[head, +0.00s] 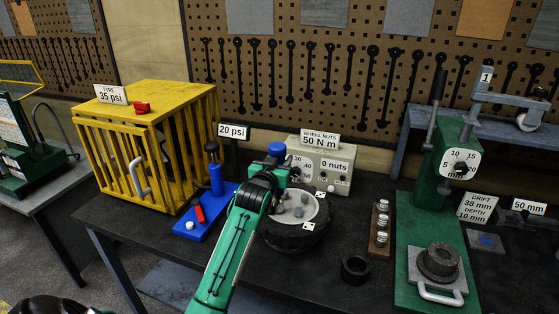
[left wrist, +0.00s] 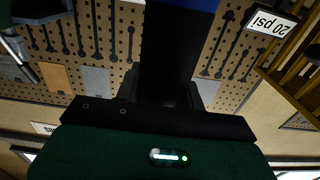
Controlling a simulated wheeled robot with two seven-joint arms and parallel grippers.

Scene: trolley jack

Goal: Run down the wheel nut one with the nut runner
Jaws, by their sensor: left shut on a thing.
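The wheel (head: 285,240) lies flat on the dark bench, with a black tyre and a grey hub. Grey wheel nuts (head: 299,212) show on the hub; my arm hides part of it, and I cannot tell which nut is number one. My left gripper (head: 279,178) is over the wheel's far left side, shut on the blue-topped nut runner (head: 278,148). In the left wrist view a blue part of the nut runner (left wrist: 185,8) shows at the top edge, beyond the dark jaws. The runner's lower end is hidden. My right gripper is not in view.
The wheel nuts box (head: 340,168) behind the wheel reads 50 N m and 0 nuts. A yellow cage (head: 150,100) and a blue pump (head: 208,205) stand left. A wooden rack (head: 380,238), black ring (head: 355,268) and green press (head: 440,220) stand right.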

